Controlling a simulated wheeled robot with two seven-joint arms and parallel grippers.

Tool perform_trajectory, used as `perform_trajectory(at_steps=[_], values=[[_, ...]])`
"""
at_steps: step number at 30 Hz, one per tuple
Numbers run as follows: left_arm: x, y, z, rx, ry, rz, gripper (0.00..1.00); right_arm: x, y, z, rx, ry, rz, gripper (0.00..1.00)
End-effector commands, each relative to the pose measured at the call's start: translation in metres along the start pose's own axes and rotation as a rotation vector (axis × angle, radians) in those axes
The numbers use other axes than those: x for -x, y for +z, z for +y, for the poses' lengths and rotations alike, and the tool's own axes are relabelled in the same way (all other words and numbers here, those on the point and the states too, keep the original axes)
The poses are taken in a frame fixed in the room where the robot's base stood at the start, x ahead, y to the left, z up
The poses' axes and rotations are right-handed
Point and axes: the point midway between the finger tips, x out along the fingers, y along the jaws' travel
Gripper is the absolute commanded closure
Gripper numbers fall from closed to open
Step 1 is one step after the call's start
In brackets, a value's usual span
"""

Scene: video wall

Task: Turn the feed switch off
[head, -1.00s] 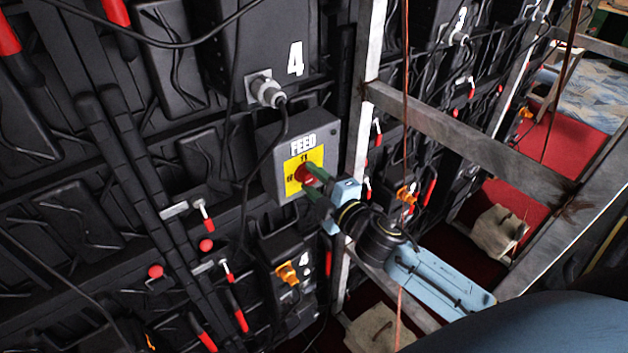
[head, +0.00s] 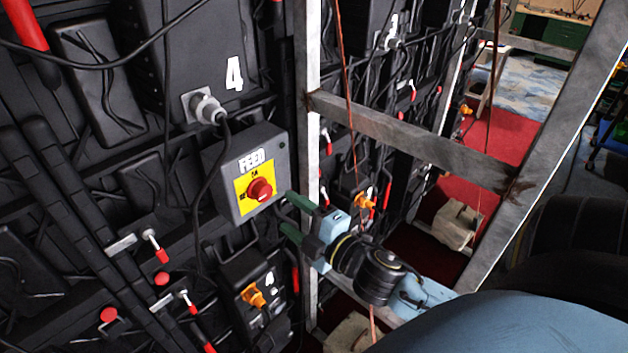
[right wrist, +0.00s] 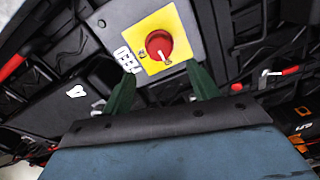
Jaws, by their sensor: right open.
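The feed switch is a red rotary knob (head: 259,190) on a yellow plate (head: 241,197), on a grey box (head: 278,152) marked FEED. In the right wrist view the knob (right wrist: 159,46) has a pale pointer mark toward its lower edge. My right gripper (head: 288,214) has green fingers, spread open and empty, to the right of the knob and apart from it. In the right wrist view the open fingers (right wrist: 163,82) stand below the knob, one to each side. My left gripper is not in view.
A grey metal frame (head: 420,137) with an upright post stands just right of the box. A black cable (head: 208,185) hangs left of the box from a grey connector (head: 207,108). An orange knob (head: 253,297) sits on a lower box.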

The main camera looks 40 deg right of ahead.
Motion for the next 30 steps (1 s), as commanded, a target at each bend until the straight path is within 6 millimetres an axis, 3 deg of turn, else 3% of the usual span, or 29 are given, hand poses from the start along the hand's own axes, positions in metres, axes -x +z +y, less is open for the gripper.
perform_trajectory(at_steps=[6,12,30], values=[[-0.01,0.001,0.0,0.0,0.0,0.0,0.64,0.035,0.001,-0.002,-0.001,-0.001,-0.001,0.4],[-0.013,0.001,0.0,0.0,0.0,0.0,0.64,0.051,0.0,0.0,0.001,0.001,0.0,0.4],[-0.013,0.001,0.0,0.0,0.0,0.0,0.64,0.054,0.0,0.001,0.001,0.001,0.001,0.4]])
